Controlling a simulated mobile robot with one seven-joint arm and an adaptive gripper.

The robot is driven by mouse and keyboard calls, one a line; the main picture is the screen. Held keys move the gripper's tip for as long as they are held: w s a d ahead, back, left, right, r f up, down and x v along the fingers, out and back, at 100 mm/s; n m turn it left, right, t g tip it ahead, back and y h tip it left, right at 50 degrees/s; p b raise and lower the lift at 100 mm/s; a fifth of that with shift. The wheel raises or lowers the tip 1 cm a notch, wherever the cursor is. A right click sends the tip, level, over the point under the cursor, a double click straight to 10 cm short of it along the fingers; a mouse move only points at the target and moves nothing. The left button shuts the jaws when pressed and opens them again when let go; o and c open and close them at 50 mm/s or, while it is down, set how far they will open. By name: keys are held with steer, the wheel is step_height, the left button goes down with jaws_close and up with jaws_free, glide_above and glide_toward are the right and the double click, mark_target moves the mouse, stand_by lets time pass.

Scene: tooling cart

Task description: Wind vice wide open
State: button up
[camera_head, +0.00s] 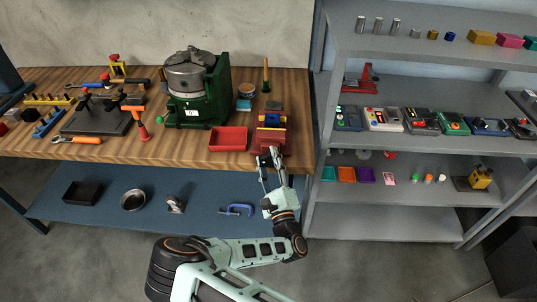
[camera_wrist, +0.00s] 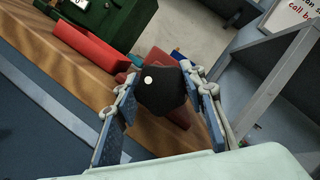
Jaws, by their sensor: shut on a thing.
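The red vice (camera_head: 272,141) sits at the front right edge of the wooden bench. Its jaw area shows a dark blue part on top; the jaw gap is too small to judge. My gripper (camera_head: 268,160) is at the vice's front, just off the bench edge. In the wrist view my gripper (camera_wrist: 162,78) has its two fingers on either side of a black knob (camera_wrist: 162,92) with a white dot, and is shut on it. The knob hides most of the vice; red parts of the vice (camera_wrist: 181,117) show behind it.
A red tray (camera_head: 229,139) lies left of the vice, and a green machine (camera_head: 197,90) stands behind that. Grey shelving (camera_head: 318,140) rises close on the right. A blue lower shelf (camera_head: 100,215) lies below the bench. The floor in front is open.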

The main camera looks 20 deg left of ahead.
steer(key=shift+r+n+g+p, duration=0.1)
steer(key=shift+n+g+p, duration=0.3)
steer(key=shift+n+p, duration=0.7)
steer(key=shift+w+n, duration=0.1)
steer(key=shift+n, duration=0.3)
steer(key=o, duration=1.2)
steer(key=shift+f, duration=0.2)
steer(key=shift+s+d+f, duration=0.1)
steer(key=shift+s+d, duration=0.1)
steer(key=shift+s, duration=0.15)
steer(key=shift+v, duration=3.55)
steer(key=shift+d, duration=0.1)
